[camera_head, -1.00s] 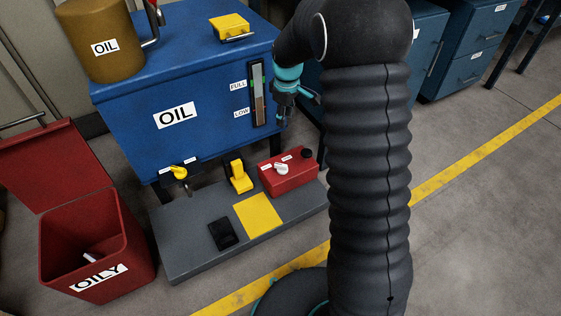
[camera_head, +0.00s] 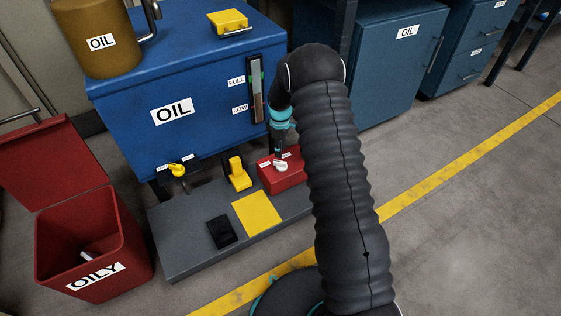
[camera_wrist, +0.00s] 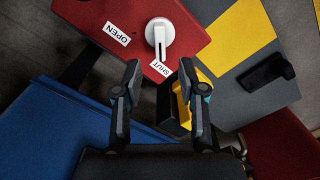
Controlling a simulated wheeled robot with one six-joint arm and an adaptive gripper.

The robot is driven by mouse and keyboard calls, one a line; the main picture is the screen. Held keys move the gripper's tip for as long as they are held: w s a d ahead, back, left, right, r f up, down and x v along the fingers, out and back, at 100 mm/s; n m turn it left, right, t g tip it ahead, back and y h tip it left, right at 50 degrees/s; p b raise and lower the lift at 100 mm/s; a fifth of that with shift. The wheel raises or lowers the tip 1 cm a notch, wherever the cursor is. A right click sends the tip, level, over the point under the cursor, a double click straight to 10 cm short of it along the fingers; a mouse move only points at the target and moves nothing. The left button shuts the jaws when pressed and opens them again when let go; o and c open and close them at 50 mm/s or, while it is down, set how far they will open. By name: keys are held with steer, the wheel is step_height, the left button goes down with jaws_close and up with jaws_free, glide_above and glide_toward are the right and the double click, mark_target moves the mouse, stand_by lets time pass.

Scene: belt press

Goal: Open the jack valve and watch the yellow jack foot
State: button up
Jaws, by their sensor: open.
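The jack valve is a white knob (camera_wrist: 160,34) on a red box (camera_wrist: 110,22). In the wrist view its lever points toward the SHUT label (camera_wrist: 161,68), away from the OPEN label (camera_wrist: 116,33). The knob also shows in the head view (camera_head: 281,166). My gripper (camera_wrist: 160,70) is open and empty, its fingertips apart on either side of the lever's line, just short of the knob. In the head view my gripper (camera_head: 277,150) is just above the red box. A yellow upright piece (camera_head: 237,172), which looks like the jack foot, stands on the grey platform left of the red box.
The blue oil tank (camera_head: 140,125) stands behind the platform (camera_head: 185,255), with a yellow tap (camera_head: 177,170) at its lower front. A yellow square (camera_head: 257,212) and a black pedal-like piece (camera_head: 222,232) are on the platform. A red oily bin (camera_head: 130,255) stands at left. The right floor is clear.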

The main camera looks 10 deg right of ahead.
mark_target(280, 161)
step_height(280, 161, down, 8)
steer(key=shift+r, duration=0.2)
jaws_close()
